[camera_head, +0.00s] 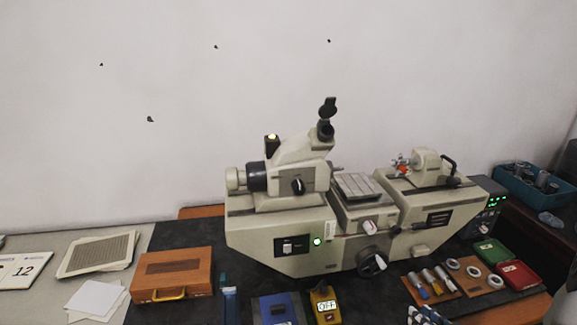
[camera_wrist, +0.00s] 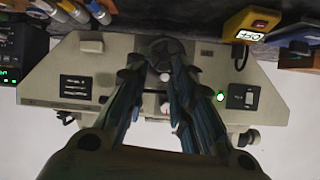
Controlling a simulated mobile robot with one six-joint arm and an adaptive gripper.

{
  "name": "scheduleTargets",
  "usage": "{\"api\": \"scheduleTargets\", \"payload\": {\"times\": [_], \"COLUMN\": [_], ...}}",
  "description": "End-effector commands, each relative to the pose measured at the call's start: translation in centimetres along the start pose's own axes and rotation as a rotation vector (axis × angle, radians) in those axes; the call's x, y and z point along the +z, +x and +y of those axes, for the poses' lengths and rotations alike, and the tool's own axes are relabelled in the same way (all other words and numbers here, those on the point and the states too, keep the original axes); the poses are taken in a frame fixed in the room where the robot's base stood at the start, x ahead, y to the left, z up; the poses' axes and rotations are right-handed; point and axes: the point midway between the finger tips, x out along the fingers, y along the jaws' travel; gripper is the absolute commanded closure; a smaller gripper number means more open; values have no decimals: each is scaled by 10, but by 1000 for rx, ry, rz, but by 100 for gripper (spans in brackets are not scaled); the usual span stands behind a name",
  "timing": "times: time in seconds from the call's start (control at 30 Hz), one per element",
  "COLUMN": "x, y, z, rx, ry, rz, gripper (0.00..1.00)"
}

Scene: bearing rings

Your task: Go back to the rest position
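My gripper (camera_wrist: 157,75) shows in the wrist view with its two dark blue-grey fingers apart and nothing between them. The front of the beige measuring machine (camera_wrist: 75,82) shows beyond the fingers, upside down in this view. In the head view, striped blue-black pieces at the bottom edge (camera_head: 428,315) may be my fingertips; I cannot tell for sure. The machine (camera_head: 330,235) stands in the middle of the table. Several metal bearing rings (camera_head: 473,271) lie on brown boards to its right front. No ring is in my gripper.
A wooden case (camera_head: 172,272) lies left of the machine. A yellow meter reading OFF (camera_head: 325,305) lies in front, also in the wrist view (camera_wrist: 252,25). Green (camera_head: 491,251) and red (camera_head: 518,274) boxes lie at right. A blue bin (camera_head: 528,187) stands behind them.

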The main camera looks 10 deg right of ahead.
Motion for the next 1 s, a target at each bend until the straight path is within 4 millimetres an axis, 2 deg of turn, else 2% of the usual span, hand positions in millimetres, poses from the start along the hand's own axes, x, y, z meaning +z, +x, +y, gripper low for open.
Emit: {"api": "scheduleTargets", "payload": {"times": [0.03,0.13,0.27,0.37,0.53,0.63,0.73,0.9,1.0], "x": [-16,-43,-80,-106,-137,-144,-142,-122,-108], "y": [3,3,-9,-26,-68,-99,-132,-189,-215], "z": [0,0,-10,-27,-74,-110,-151,-218,-246], "rx": [29,108,214,284,356,362,334,229,164], "ry": [-61,-150,-225,-249,-234,-201,-159,-98,-78], "rz": [-43,-145,-253,-318,-404,-451,-499,-587,-634], "gripper": [78,78,78,78,78,78,78,78,78]}}
